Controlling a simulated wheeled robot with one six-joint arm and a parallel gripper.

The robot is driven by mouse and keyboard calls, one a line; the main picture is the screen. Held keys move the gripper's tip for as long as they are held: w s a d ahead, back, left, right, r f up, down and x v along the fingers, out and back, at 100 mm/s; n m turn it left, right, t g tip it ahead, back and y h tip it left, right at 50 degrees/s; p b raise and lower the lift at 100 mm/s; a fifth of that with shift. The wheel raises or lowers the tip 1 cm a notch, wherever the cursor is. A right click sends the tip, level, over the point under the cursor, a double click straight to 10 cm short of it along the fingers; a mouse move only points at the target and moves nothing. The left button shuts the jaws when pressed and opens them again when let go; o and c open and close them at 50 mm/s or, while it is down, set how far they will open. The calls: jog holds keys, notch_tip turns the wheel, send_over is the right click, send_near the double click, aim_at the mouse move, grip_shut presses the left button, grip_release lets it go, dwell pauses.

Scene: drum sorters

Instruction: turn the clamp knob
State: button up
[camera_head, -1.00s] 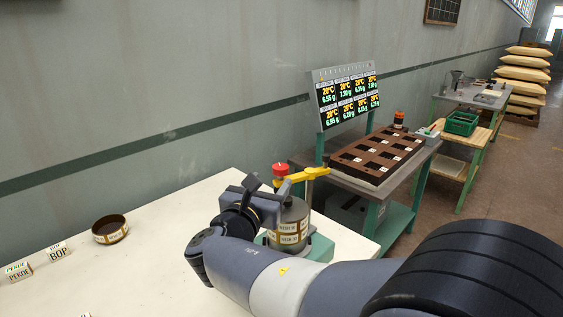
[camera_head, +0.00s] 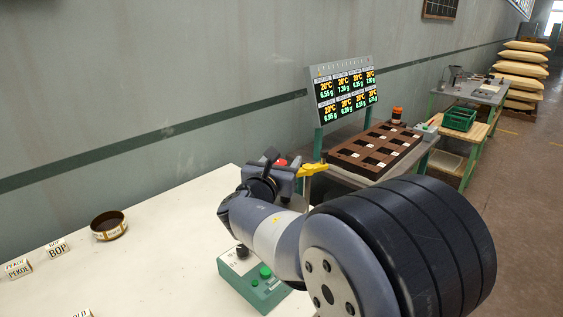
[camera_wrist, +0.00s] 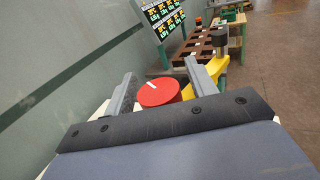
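The red clamp knob (camera_wrist: 160,92) has a white mark on top and lies between the two grey fingers of my gripper (camera_wrist: 160,72) in the wrist view. The fingers are apart; slight gaps seem to show beside the knob, and I see no clear grip. In the head view my gripper (camera_head: 280,172) is at the knob, of which only a bit of red (camera_head: 282,162) shows. The yellow clamp arm (camera_head: 312,169) sticks out to the right of it and also shows in the wrist view (camera_wrist: 214,68). The sieve drum below is mostly hidden by my arm.
A green control box (camera_head: 262,291) with a black knob and green button stands on the white table (camera_head: 165,215). A round brown-rimmed sieve (camera_head: 108,226) and label blocks (camera_head: 57,248) lie left. A brown tray (camera_head: 375,150) and display (camera_head: 345,92) stand behind.

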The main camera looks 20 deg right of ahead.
jog(key=c, duration=0.9)
jog(key=n+t+y+b, duration=0.1)
jog(key=y+b, duration=0.1)
jog(key=b, duration=0.1)
jog(key=shift+f+n+t, duration=0.25)
jog(key=shift+n+t, duration=0.15)
jog(key=shift+w+a+r+n+t+y+b, duration=0.15)
jog(key=shift+n+t+y+b, duration=0.1)
jog(key=shift+y+b, duration=0.2)
jog(key=shift+s+a+r+n+t+y+b, duration=0.15)
jog(key=shift+n+y+b, duration=0.1)
jog(key=shift+y+b, duration=0.15)
jog(key=shift+w+d, duration=0.1)
jog(key=o, duration=1)
jog(key=v, duration=1)
jog(key=shift+s+p, duration=0.35)
